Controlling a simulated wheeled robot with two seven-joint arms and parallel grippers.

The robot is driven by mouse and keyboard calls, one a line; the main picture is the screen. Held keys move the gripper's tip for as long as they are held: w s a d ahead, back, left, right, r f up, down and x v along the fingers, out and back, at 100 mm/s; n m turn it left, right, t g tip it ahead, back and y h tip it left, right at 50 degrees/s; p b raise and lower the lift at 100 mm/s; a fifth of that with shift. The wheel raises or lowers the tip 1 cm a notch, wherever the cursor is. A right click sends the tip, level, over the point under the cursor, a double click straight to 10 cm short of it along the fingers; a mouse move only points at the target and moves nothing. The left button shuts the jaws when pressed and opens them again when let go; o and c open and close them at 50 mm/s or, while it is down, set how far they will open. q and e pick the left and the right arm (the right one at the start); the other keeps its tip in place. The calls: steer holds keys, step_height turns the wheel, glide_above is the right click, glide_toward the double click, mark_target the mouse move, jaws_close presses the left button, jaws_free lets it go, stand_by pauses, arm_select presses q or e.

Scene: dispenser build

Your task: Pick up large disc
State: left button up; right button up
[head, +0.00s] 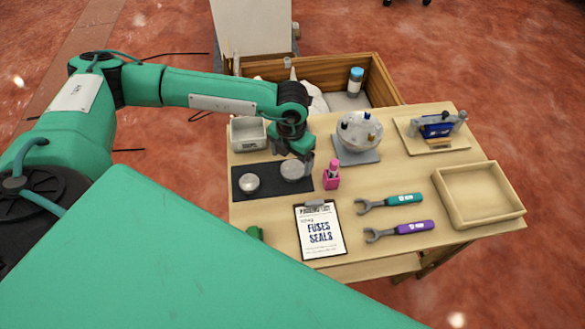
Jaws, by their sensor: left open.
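The large disc (291,171) is pale grey and round. It lies at the right part of a dark mat (270,185) near the table's left side. A smaller grey disc (249,182) lies at the left part of the mat. My left gripper (303,162) is open, reaching down from above at the large disc's right back edge. Its fingers partly cover that edge, and I cannot tell whether they touch the disc. My right gripper is not in view.
A grey bin (248,134) stands behind the mat. A pink bottle (331,175) stands close to its right. A round holder (359,132) is behind that. A clipboard (319,230), two wrenches (395,202) and an empty wooden tray (448,210) lie farther front and right.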

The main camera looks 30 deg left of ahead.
mark_target(293, 168)
arm_select(q)
steer(key=shift+d+f, duration=0.1)
steer(key=shift+f, duration=1.8)
steer(key=c, duration=1.3)
steer(key=shift+w, duration=0.1)
steer(key=shift+c, duration=0.7)
steer(key=shift+r, duration=0.15)
